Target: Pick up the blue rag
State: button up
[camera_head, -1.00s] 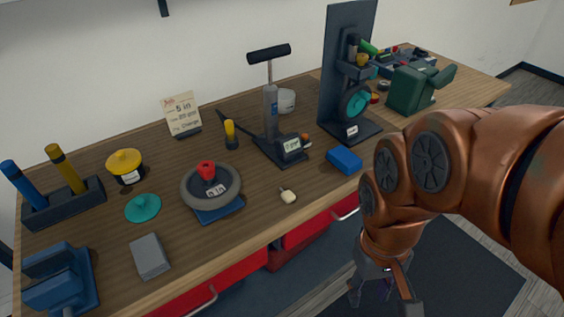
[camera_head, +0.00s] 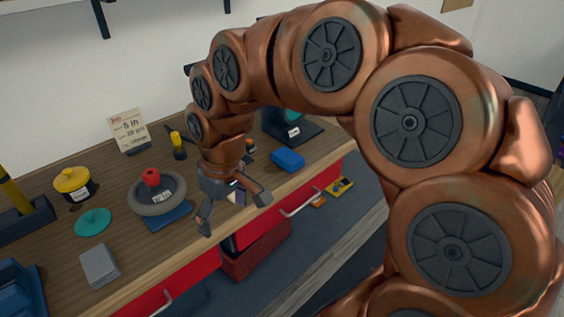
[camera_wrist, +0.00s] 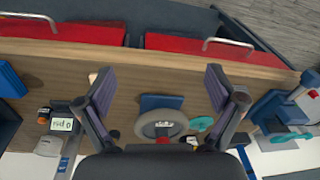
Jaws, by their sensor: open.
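A flat blue piece (camera_head: 168,218), which looks like the blue rag, lies on the wooden bench near its front edge. A grey wheel (camera_head: 157,192) with a red top sits at its back side and covers part of it. In the wrist view the blue piece (camera_wrist: 161,102) shows between my fingers, beyond them, with the wheel (camera_wrist: 161,124) below it. My gripper (camera_head: 233,212) is open and empty, over the bench's front edge, to the right of the blue piece and apart from it. The gripper's fingers (camera_wrist: 159,82) are spread wide in the wrist view.
A teal disc (camera_head: 94,222), grey block (camera_head: 100,265) and yellow-lidded pot (camera_head: 73,184) stand left of the wheel. A blue block (camera_head: 287,159) lies to the right. Red drawers (camera_head: 268,220) with handles are below the bench edge. A card (camera_head: 128,130) stands behind.

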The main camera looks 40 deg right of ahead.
jog(key=w+d+t, duration=0.1)
jog(key=w+d, duration=0.6)
jog(key=w, duration=0.1)
jog(key=m+t+h+b, duration=0.1)
jog(key=m+t+b, duration=0.1)
jog(key=t, duration=0.1)
send_near(288, 156)
jog(key=shift+w+a+f, duration=0.25)
jog(key=shift+w+f, duration=0.1)
jog(key=shift+w, duration=0.35)
jog(key=shift+d+f, duration=0.25)
jog(key=shift+p+x, duration=1.25)
jog(key=shift+x, duration=2.3)
jog(key=shift+s+f, duration=0.1)
jog(key=shift+f, duration=0.1)
jog(key=shift+f+b, duration=0.25)
jog(key=shift+b, duration=0.3)
